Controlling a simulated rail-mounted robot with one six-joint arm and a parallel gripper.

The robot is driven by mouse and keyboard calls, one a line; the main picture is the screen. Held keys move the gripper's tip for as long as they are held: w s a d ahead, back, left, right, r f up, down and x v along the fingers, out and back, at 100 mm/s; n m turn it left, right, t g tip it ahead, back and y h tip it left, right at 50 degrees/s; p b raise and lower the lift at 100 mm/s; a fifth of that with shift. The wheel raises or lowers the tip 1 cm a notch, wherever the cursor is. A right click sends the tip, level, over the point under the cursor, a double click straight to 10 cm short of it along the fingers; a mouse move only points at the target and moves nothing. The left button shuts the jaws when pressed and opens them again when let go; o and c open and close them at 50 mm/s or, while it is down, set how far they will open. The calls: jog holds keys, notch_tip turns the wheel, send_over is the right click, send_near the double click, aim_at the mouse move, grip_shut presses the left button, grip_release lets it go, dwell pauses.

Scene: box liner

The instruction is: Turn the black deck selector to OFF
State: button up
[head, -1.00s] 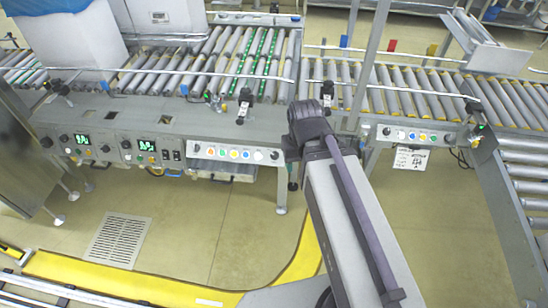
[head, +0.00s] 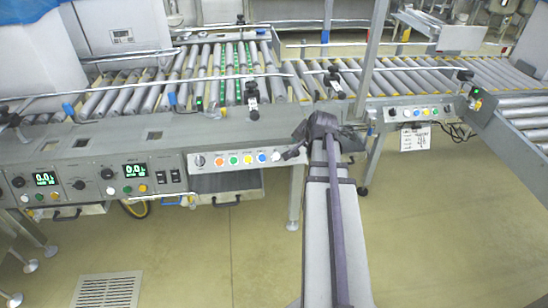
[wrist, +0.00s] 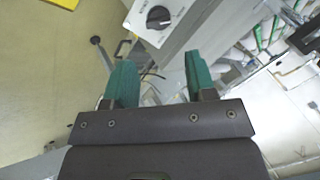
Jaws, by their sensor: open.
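A black selector knob (wrist: 158,17) on a white panel shows at the top of the wrist view. Its pointer position and any OFF lettering are too small to read. My gripper (wrist: 157,62) is open and empty, its two green fingers spread apart below the knob in the picture and not touching it. My gripper's end of the arm is by that right end; the fingers themselves cannot be made out there.
Roller conveyors (head: 220,75) run behind the panels. Another button panel (head: 418,112) hangs at the right. Control boxes with green displays (head: 135,170) stand at the left. A conveyor leg (head: 296,195) stands beside my arm. The floor in front is open.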

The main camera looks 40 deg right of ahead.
aim_at(296, 153)
jog(key=b+x, duration=0.6)
jog(key=x, duration=0.1)
jog(key=b+x, duration=0.3)
jog(key=x, duration=0.1)
jog(key=shift+s+d+f, duration=0.1)
jog(key=shift+s+d, duration=0.05)
jog(key=shift+s, duration=0.2)
jog(key=shift+w, duration=0.1)
jog(key=c, duration=0.6)
